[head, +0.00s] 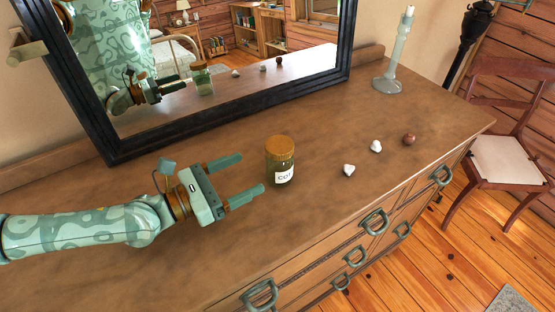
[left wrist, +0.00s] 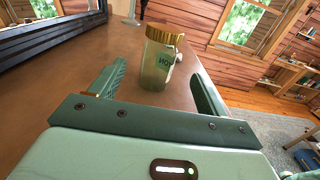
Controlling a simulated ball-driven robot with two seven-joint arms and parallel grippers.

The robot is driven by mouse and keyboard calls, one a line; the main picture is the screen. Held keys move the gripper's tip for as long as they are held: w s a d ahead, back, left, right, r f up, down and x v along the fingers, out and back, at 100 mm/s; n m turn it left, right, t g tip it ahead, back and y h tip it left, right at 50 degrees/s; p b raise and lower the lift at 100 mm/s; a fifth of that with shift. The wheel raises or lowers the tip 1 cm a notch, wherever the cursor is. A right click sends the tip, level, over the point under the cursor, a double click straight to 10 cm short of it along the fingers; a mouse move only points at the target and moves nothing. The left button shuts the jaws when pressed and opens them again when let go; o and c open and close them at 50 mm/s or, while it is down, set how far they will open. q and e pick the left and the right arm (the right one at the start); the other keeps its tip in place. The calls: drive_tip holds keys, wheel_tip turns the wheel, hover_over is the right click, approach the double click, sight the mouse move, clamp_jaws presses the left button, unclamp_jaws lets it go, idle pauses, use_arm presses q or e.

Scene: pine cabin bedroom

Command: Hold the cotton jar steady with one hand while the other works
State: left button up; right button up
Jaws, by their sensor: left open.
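The cotton jar (head: 280,165) stands upright on the dresser top, with a brown-gold lid on it and a white label on its front. My left gripper (head: 250,178) is open, just left of the jar, with its fingers pointing toward it and a small gap between. In the left wrist view the jar (left wrist: 158,62) stands ahead, between the lines of the two open fingers (left wrist: 160,92). The jar's contents are hard to make out. Two white cotton-like pieces, one nearer (head: 348,170) and one farther (head: 376,146), lie right of the jar. My right gripper is not in view.
A brown ball (head: 409,139) lies farther right on the dresser top (head: 330,215). A pale candlestick (head: 390,75) stands at the back. A dark-framed mirror (head: 112,150) stands behind the jar. A chair (head: 505,150) is beyond the dresser's right end. The front of the top is clear.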

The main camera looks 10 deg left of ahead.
sight(267, 162)
use_arm(q)
drive_tip(key=p+x, duration=0.1)
drive_tip(key=x, duration=0.4)
drive_tip(key=shift+w+d+r, duration=0.1)
drive_tip(key=shift+w+r, duration=0.05)
drive_tip(key=shift+w, duration=0.1)
drive_tip(key=x, duration=0.4)
drive_tip(key=p+x, duration=0.1)
drive_tip(key=x, duration=0.1)
drive_tip(key=shift+s+f, duration=0.1)
drive_tip(key=shift+f, duration=0.3)
drive_tip(key=c, duration=1.2)
drive_tip(key=shift+r, duration=0.15)
